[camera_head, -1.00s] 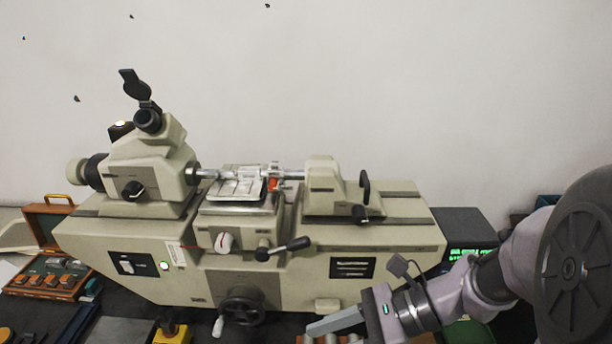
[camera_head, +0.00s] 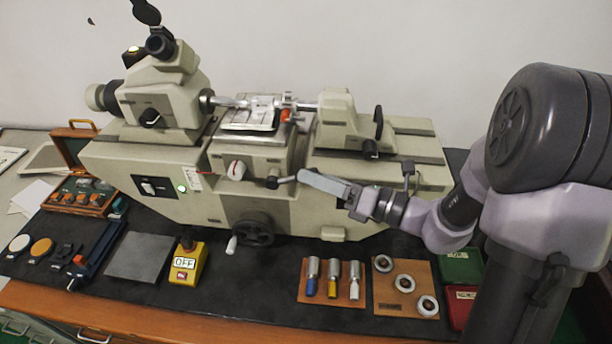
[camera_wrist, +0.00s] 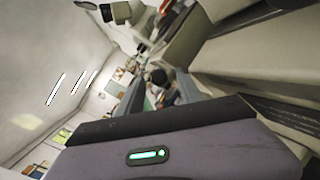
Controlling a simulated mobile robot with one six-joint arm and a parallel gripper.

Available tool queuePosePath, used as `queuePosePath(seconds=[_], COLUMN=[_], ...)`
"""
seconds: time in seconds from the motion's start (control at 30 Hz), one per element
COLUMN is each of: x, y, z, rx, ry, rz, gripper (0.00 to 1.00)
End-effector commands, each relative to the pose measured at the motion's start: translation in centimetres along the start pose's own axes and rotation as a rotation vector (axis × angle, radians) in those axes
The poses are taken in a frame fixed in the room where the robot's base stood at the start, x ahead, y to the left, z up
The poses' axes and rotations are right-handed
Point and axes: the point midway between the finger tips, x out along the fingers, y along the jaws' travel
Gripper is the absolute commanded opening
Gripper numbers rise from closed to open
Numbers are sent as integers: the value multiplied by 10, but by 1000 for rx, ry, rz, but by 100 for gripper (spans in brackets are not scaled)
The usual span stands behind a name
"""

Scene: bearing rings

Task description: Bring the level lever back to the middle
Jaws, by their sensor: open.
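The level lever (camera_head: 286,180) is on the front of the beige measuring machine (camera_head: 230,205). Its dark hub is at the left, and its arm points right, slightly upward. My gripper (camera_head: 303,176) is at the lever's right end, its grey fingers pointing left along the machine's front. The fingers hide the lever's end knob in the head view. In the wrist view, a dark round knob (camera_wrist: 158,76) shows between the two spread fingers of my gripper (camera_wrist: 160,84). The gripper is open; whether a finger touches the knob cannot be told.
A white-marked dial (camera_head: 236,170) sits just left of the lever, a black handwheel (camera_head: 254,229) below. On the dark mat are a yellow OFF box (camera_head: 187,263), a wooden pin holder (camera_head: 318,292) and a ring board (camera_head: 419,270). The mat between handwheel and pin holder is clear.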

Motion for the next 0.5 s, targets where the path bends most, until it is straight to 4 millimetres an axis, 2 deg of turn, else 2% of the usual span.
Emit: queuePosePath(seconds=[0.1, 0.2, 0.5], x=[17, 24, 26], y=[0, 0, 0], z=[0, 0, 0], rx=[-2, -2, -1], ry=[2, 2, 0], rz=[2, 0, -1], gripper=[43, 43, 43])
